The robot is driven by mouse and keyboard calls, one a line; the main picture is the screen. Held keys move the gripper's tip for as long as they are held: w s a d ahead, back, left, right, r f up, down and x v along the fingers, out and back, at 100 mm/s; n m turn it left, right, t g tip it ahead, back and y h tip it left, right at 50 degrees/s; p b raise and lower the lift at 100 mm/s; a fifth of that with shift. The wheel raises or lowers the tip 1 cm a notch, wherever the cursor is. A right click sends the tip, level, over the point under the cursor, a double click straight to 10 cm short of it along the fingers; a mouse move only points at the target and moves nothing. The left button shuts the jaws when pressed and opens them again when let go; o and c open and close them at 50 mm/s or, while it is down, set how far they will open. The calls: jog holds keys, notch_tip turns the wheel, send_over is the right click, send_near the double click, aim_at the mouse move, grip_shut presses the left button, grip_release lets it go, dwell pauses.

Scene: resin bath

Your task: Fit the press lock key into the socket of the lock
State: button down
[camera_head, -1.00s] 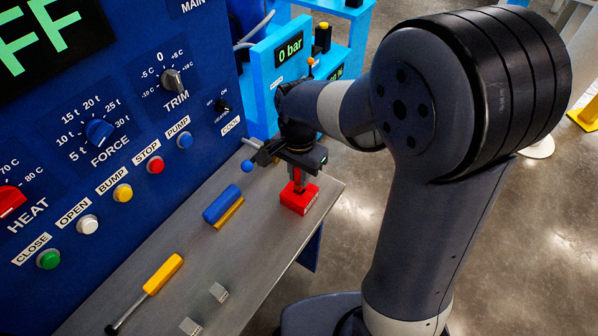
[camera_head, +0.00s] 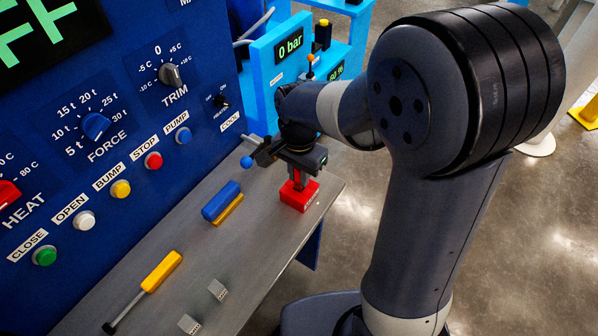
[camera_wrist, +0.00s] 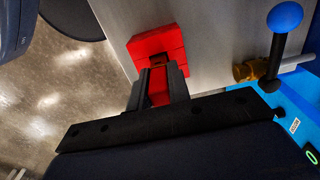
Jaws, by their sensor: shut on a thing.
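A red block (camera_head: 300,197), the lock by its look, sits on the grey bench near its right edge. In the wrist view the block (camera_wrist: 174,42) shows a dark opening in its top. My gripper (camera_head: 298,174) points down just above the block, shut on the red key (camera_head: 297,184). In the wrist view the key (camera_wrist: 158,88) shows between the grey fingers of my gripper (camera_wrist: 160,82). The key's lower end lines up with the dark opening or is at it. I cannot tell how deep it is in the socket.
The blue control panel (camera_head: 120,80) rises behind the bench (camera_head: 235,255). A blue-and-yellow block (camera_head: 222,204), a yellow-handled tool (camera_head: 160,272) and small grey blocks (camera_head: 217,289) lie left of the lock. A blue-ball lever (camera_wrist: 285,17) stands close beside my gripper.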

jog(key=shift+f+b, duration=0.55)
jog(key=shift+f, duration=0.35)
jog(key=c, duration=1.3)
grip_release()
jog(key=shift+o, duration=0.2)
jog(key=shift+r, duration=0.15)
notch_tip(320, 180, up, 11)
jog(key=shift+f+p, duration=0.15)
jog(key=shift+p, duration=0.3)
notch_tip(320, 180, up, 12)
jog(key=p, duration=1)
jog(key=shift+p, duration=0.35)
jog(key=shift+f, duration=0.2)
